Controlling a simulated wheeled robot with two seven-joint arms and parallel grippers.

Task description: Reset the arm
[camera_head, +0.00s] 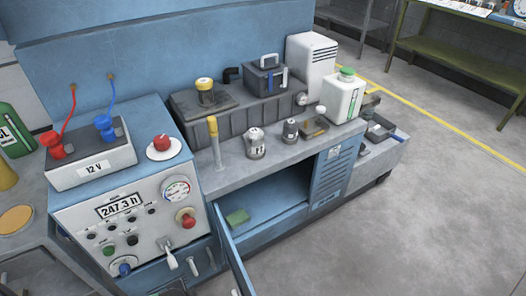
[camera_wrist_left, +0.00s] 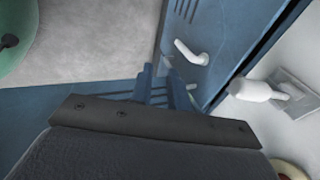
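My left gripper (camera_wrist_left: 160,76) shows only in the left wrist view. Its two fingers stand apart with nothing seen between them, in front of blue metal. A blue panel with a white handle (camera_wrist_left: 191,52) lies just beyond the fingertips, and a white lever (camera_wrist_left: 255,90) is to the right. I cannot tell whether the fingers touch the panel. Neither gripper shows in the head view, and my right gripper is in no view.
A control panel (camera_head: 140,222) with knobs is at left. Bottles and fittings crowd the grey bench (camera_head: 233,178). The floor (camera_head: 420,210) at right is clear.

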